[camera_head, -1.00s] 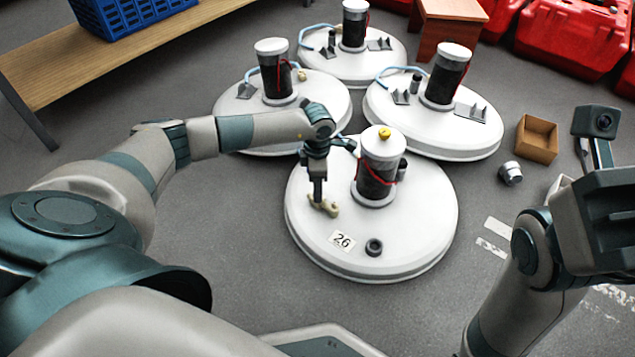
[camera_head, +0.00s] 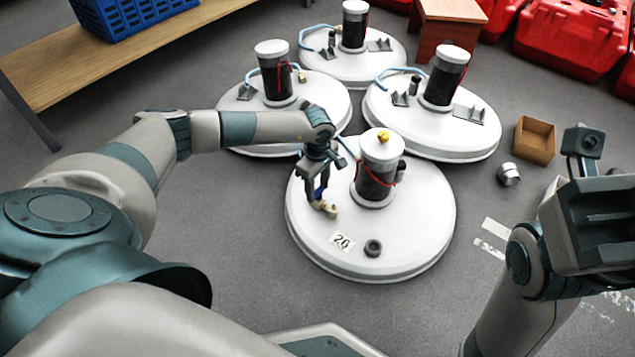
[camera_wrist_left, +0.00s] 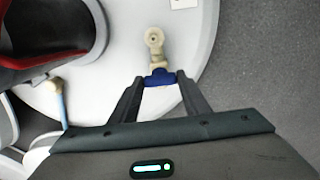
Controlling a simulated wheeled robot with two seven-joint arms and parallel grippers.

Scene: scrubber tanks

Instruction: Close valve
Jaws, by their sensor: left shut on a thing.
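The valve is a small beige fitting (camera_head: 328,209) with a blue handle (camera_head: 320,190) on the white lid of the nearest tank (camera_head: 420,230). In the left wrist view the beige valve body (camera_wrist_left: 154,40) lies just beyond my fingertips. The blue handle (camera_wrist_left: 160,77) sits between them. My left gripper (camera_head: 318,198), also in the left wrist view (camera_wrist_left: 160,80), is shut on this handle and partly hides it in the head view. My right gripper (camera_head: 605,225) is at the right edge, away from the tanks; its fingers cannot be made out.
A black canister with white cap (camera_head: 380,165) and red cable stands on the same lid. A dark ring (camera_head: 373,248) and number label (camera_head: 342,241) are near its front. Several similar tanks stand behind. A wooden box (camera_head: 536,140) and metal cup (camera_head: 509,174) lie right.

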